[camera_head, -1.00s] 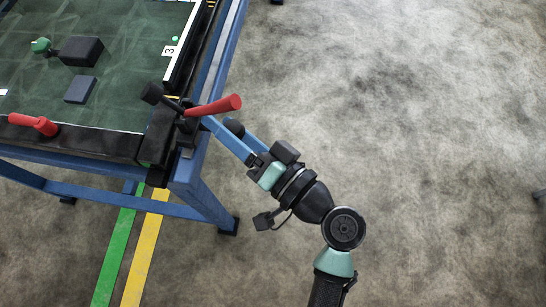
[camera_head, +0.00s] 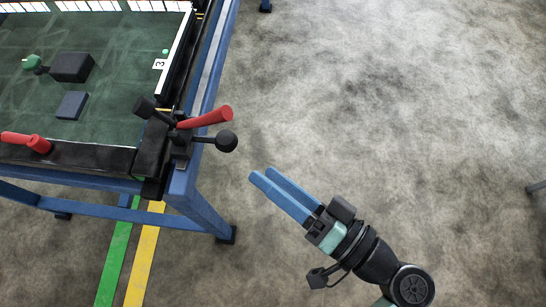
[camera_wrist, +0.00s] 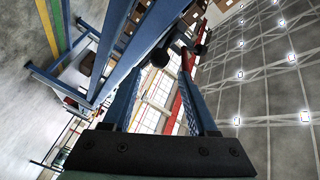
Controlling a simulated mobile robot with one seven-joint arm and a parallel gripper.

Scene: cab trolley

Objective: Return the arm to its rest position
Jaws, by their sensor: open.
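My gripper (camera_head: 268,182) is open and empty, with its two blue fingers pointing up and left. It hangs over the grey floor, to the right of the blue-framed table (camera_head: 200,205) and apart from it. My gripper also shows in the wrist view (camera_wrist: 160,75), with a finger on each side and nothing held between them. At the table's corner are a red handle (camera_head: 206,118) and a black ball knob (camera_head: 227,141). The ball knob also shows in the wrist view (camera_wrist: 160,57), beyond the fingers.
The green table top carries a dark box (camera_head: 72,67), a flat dark block (camera_head: 72,105), a green knob (camera_head: 32,62) and another red handle (camera_head: 38,144). Green (camera_head: 115,260) and yellow stripes (camera_head: 143,260) run along the floor. The floor (camera_head: 400,110) to the right is clear.

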